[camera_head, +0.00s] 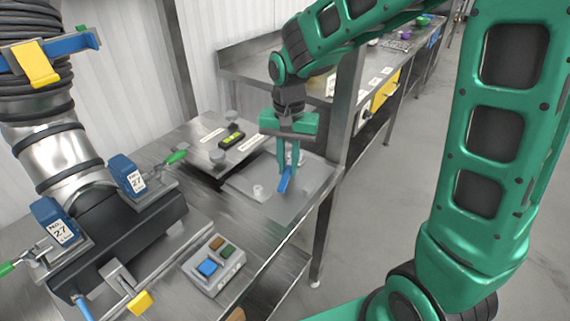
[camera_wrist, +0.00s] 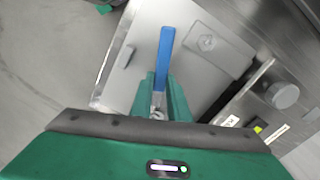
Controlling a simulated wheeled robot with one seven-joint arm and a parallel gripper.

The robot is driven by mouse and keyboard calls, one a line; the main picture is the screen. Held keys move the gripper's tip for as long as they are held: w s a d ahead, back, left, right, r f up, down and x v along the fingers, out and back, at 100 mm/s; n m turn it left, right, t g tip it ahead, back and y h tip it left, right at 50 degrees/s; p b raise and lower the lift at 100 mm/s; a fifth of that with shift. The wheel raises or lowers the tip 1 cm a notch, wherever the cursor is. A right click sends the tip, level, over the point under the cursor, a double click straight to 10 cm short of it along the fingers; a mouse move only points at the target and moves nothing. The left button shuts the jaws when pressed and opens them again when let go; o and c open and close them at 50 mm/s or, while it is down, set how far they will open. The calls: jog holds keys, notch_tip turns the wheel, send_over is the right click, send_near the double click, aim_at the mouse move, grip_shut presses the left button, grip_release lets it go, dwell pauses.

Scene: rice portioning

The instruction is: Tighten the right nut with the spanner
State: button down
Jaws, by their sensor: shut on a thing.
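My gripper (camera_head: 287,172) points down over a grey tray (camera_head: 306,205) on the metal table. It is shut on the spanner (camera_head: 284,181), which has a blue handle. In the wrist view the blue handle (camera_wrist: 165,52) points away from my gripper (camera_wrist: 161,95), and a bit of bare metal shows between the fingers. I cannot tell whether the spanner still touches the tray. A small pale hexagonal piece (camera_wrist: 207,43) sits on a square plate beside it. The right nut cannot be made out for certain on the pipe fixture (camera_head: 150,245).
The fixture carries two blue blocks (camera_head: 127,175) marked 27 and a large pipe (camera_head: 65,155). A button box (camera_head: 214,265) stands at the table's front. A metal post (camera_head: 343,110) stands close right of my gripper.

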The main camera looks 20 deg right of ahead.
jog(key=shift+r, duration=1.2)
dwell(1.1)
jog(key=shift+r, duration=1.9)
